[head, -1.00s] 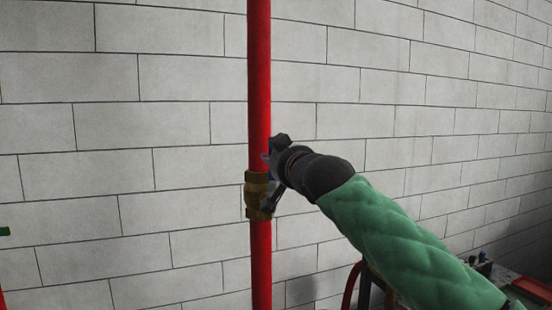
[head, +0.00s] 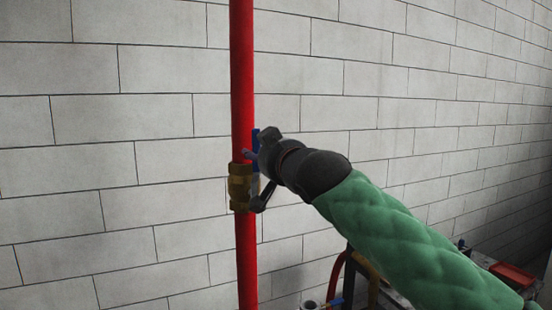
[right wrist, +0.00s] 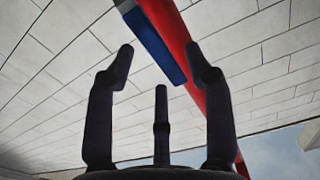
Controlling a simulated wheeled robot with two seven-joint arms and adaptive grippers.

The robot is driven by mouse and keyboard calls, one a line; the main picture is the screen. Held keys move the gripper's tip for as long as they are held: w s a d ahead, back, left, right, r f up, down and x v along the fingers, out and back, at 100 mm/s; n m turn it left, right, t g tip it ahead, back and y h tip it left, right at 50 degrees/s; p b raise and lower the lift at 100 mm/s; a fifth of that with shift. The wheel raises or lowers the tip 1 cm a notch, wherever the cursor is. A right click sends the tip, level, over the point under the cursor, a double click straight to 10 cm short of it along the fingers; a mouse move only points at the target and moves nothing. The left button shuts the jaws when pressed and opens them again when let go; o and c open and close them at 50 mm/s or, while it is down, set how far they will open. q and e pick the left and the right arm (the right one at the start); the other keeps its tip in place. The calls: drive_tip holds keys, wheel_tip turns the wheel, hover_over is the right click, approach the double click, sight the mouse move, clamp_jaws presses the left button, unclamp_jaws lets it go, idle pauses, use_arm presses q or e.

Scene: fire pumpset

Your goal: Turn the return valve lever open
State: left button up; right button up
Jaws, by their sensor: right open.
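The brass return valve (head: 241,188) sits on a vertical red pipe (head: 243,80). Its blue lever (head: 256,139) shows partly beside the pipe, above the valve body; my right gripper hides the rest. My right gripper (head: 254,178) is beside the valve, on its right, with its dark fingers spread. In the right wrist view my right gripper (right wrist: 160,68) is open and empty. The blue lever (right wrist: 155,45) lies beyond and between the upper fingertips, alongside the red pipe (right wrist: 182,40). I cannot tell whether a finger touches the lever. My left gripper is not in view.
A pale block wall (head: 160,70) stands behind the pipe. At the lower right are a red hose or pipe (head: 335,275), some fittings and a red tray-like object (head: 513,274). The space left of the pipe is clear.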

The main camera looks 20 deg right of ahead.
drive_tip(key=s, duration=0.8)
drive_tip(key=shift+s+d, duration=0.15)
drive_tip(key=shift+d, duration=0.15)
